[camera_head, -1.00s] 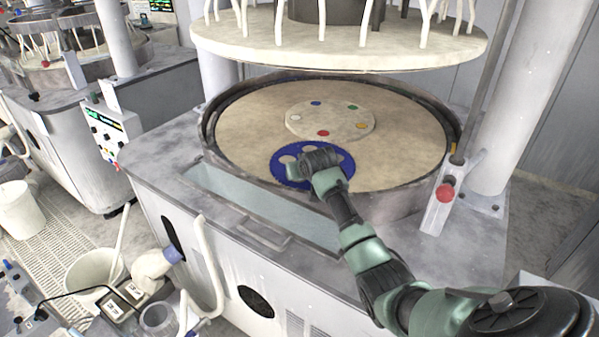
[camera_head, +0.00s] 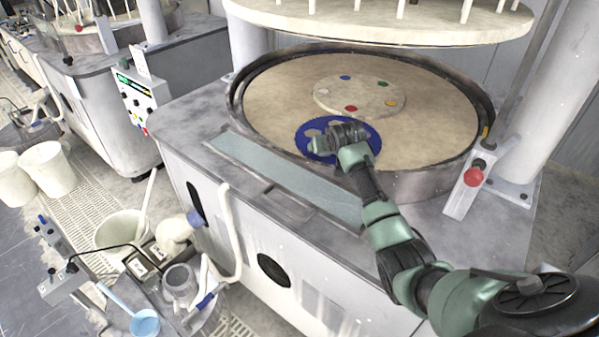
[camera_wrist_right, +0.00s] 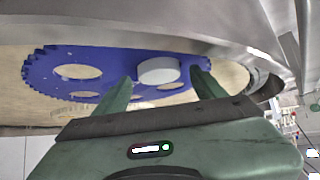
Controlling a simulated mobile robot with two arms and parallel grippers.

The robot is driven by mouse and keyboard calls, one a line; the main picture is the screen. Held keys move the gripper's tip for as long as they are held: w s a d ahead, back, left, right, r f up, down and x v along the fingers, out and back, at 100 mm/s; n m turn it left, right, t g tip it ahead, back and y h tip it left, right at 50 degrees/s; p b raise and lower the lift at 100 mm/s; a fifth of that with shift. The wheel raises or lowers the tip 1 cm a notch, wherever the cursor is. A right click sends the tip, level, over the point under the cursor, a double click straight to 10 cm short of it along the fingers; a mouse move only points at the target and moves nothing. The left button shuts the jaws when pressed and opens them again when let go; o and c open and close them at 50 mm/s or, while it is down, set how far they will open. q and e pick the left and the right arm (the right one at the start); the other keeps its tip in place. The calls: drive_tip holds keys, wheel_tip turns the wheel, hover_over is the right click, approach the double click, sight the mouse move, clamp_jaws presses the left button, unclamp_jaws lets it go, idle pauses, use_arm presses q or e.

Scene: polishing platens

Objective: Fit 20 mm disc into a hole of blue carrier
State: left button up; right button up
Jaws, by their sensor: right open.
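The blue toothed carrier (camera_head: 375,138) lies on the tan platen near its front edge; in the right wrist view the carrier (camera_wrist_right: 112,62) shows several round holes. A pale grey-white disc (camera_wrist_right: 158,71) stands proud of the carrier's surface between my right fingertips. I cannot tell whether its lower edge is in a hole. My right gripper (camera_wrist_right: 160,88) is open, with one finger on each side of the disc. In the head view my right gripper (camera_head: 334,139) is over the carrier and hides part of it. My left gripper is not in view.
A round pale plate (camera_head: 345,97) with several coloured dots sits mid-platen. The raised metal rim (camera_head: 240,112) surrounds the platen, and the upper plate (camera_head: 400,32) hangs above. A post with a red button (camera_head: 473,177) stands at the right. Buckets (camera_head: 122,230) stand on the floor at left.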

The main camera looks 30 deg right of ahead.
wheel_tip(320, 180, up, 4)
drive_tip(key=shift+a+f+p, duration=0.1)
drive_tip(key=shift+f+p, duration=0.05)
drive_tip(key=shift+p, duration=0.4)
drive_tip(key=s+a+r+p, duration=0.2)
drive_tip(key=a+r, duration=0.1)
drive_tip(key=shift+s+r, duration=0.1)
drive_tip(key=s+a, duration=0.5)
drive_tip(key=a, duration=0.1)
drive_tip(key=s+a, duration=0.5)
drive_tip(key=a, duration=0.2)
drive_tip(key=s+a, duration=0.5)
drive_tip(key=a, duration=0.2)
drive_tip(key=shift+s+a, duration=0.3)
drive_tip(key=shift+a, duration=0.05)
